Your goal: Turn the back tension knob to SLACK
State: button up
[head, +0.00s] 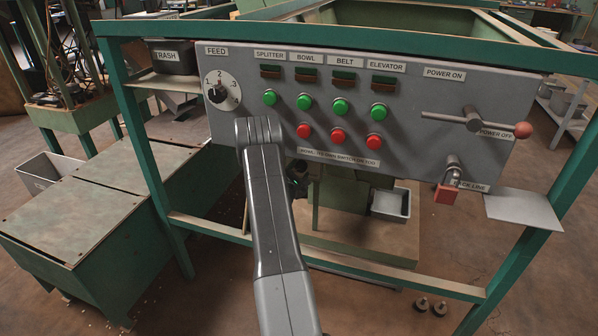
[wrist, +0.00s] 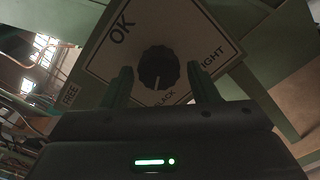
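The back tension knob (wrist: 158,68) is black and round, on a pale label plate (wrist: 97,62) in the wrist view. The knob's thin white mark points down, toward the SLACK lettering. My gripper (wrist: 161,78) is open, with one finger on each side of the knob in the picture and gaps between. I cannot tell how deep the fingers reach.
In the head view, a grey control panel (head: 405,95) with green and red buttons and a FEED dial (head: 219,93) stands before my arm. A red-ended lever (head: 470,122), a red-tipped handle (head: 447,190) and a green frame (head: 150,175) are close by.

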jog(key=shift+o, duration=0.2)
jog(key=p+v, duration=0.1)
jog(key=v, duration=1.2)
jog(key=shift+s, duration=0.35)
jog(key=shift+w+a+r, duration=0.1)
jog(key=b+x, duration=0.1)
jog(key=x, duration=1.2)
jog(key=shift+w, duration=0.3)
